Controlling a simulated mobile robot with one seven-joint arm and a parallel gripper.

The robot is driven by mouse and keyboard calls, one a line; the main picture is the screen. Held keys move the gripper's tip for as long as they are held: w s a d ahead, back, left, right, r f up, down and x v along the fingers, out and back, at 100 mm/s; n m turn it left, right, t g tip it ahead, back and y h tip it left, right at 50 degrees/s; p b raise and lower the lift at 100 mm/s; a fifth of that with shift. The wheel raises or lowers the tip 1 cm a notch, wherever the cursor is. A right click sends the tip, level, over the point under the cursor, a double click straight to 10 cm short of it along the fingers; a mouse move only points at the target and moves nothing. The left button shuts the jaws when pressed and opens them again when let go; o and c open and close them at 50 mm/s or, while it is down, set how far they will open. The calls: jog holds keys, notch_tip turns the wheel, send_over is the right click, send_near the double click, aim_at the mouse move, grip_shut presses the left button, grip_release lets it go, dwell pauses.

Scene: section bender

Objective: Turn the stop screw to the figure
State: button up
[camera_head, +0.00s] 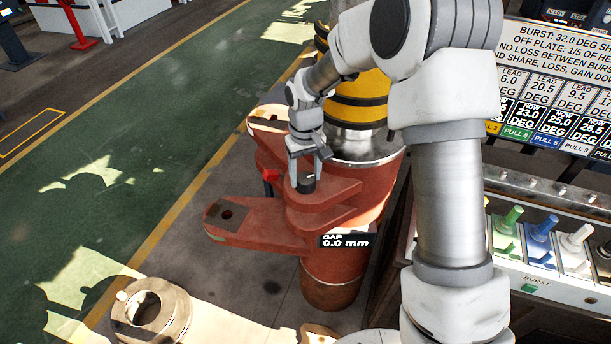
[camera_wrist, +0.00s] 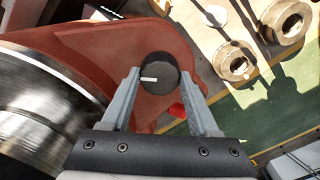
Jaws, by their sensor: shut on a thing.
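The stop screw has a round black knob (camera_wrist: 158,74) with a short white mark on its top, pointing left in the wrist view. It stands on a red steel bracket (camera_head: 328,192), where the knob (camera_head: 306,185) also shows in the head view. My gripper (camera_head: 308,174) comes down from above with one finger on each side of the knob. In the wrist view my gripper (camera_wrist: 166,84) is shut on the knob. A small black display (camera_head: 347,241) on the bracket's front edge reads "GAP 0.0 mm".
A red arm (camera_head: 255,225) with a dark plate juts left below the bracket. A steel column (camera_head: 365,145) with yellow bands (camera_head: 360,105) stands behind. At right are a partly cut-off board of figures (camera_head: 560,85) and a lever console (camera_head: 545,265). Ring parts (camera_head: 150,310) lie lower left.

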aim_at(306, 178)
jog(key=shift+n, duration=0.5)
jog(key=o, duration=1.4)
notch_tip(306, 178, up, 18)
jog(key=shift+f+b, duration=0.25)
jog(key=shift+b, duration=0.25)
